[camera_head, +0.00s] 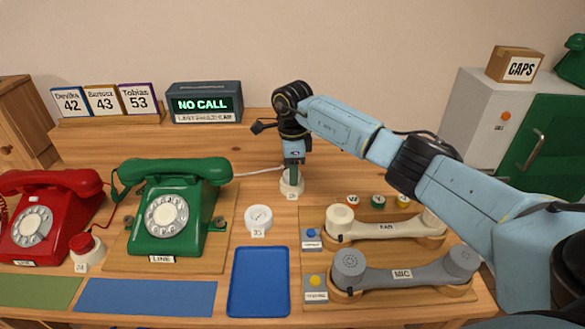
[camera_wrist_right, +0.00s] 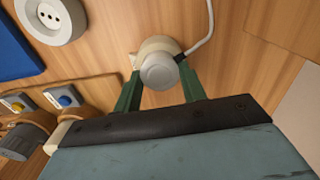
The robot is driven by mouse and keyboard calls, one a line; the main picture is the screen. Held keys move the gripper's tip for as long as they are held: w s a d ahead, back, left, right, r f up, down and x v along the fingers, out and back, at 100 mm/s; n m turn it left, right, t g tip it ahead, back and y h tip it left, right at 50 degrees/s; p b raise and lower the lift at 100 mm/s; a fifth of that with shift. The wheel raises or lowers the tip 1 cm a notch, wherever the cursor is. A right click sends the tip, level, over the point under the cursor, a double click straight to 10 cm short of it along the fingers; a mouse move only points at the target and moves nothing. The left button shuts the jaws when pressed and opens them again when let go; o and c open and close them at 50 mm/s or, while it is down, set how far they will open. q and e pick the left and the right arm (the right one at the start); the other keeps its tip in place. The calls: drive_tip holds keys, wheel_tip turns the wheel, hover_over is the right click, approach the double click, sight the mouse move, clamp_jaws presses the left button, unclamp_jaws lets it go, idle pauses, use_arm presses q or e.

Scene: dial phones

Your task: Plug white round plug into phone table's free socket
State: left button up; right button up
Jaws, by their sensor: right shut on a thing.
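The white round plug (camera_wrist_right: 158,72) is between the green fingers of my right gripper (camera_head: 292,176); in the right wrist view the gripper (camera_wrist_right: 160,82) has a finger on each side of it. A white cord runs from it toward the green phone (camera_head: 170,205). A pale round base with a small label (camera_head: 292,196) shows below the fingers at the table; whether the plug sits in it or just above it, I cannot tell. A white round socket (camera_head: 258,219) with bare holes, also in the right wrist view (camera_wrist_right: 50,14), is nearer the front. My left gripper is out of view.
A blue tray (camera_head: 259,308) lies in front of the bare socket. Two handsets, cream (camera_head: 385,226) and grey (camera_head: 402,275), lie on a board at right. The table behind the gripper is clear up to the NO CALL display (camera_head: 204,103).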

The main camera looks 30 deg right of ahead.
drive_tip(key=o, duration=1)
drive_tip(key=shift+c, duration=0.2)
drive_tip(key=shift+r, duration=0.15)
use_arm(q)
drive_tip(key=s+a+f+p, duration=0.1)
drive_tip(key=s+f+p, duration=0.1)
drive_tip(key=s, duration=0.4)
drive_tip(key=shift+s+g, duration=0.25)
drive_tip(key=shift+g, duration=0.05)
use_arm(e)
wheel_tip(320, 180, up, 13)
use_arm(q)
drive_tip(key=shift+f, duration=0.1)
